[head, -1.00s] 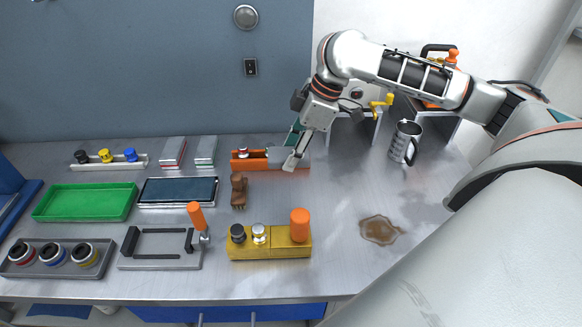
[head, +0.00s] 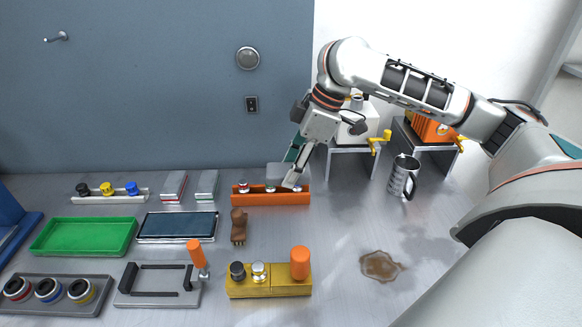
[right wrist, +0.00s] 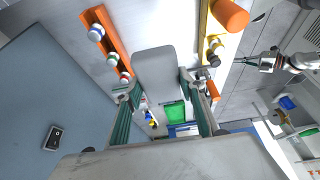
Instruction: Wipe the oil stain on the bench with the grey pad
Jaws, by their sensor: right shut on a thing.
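The oil stain (head: 381,265) is a brown puddle on the bench (head: 335,225) at the front right in the head view. My right gripper (head: 290,181) is over the orange rack at the back, well left of and behind the stain. It is shut on the grey pad (head: 281,171), which shows partly behind the fingers and seems held above the rack. In the right wrist view the pad (right wrist: 153,75) lies between the two fingers. My left gripper (right wrist: 256,61) shows small at the right of that view; its jaws are unclear.
The orange rack (head: 255,199) holds small knobs below the pad. A brown brush-like object (head: 238,227) and a yellow block (head: 268,287) with knobs stand in front. A steel mug (head: 402,178) stands behind the stain. The bench around the stain is clear.

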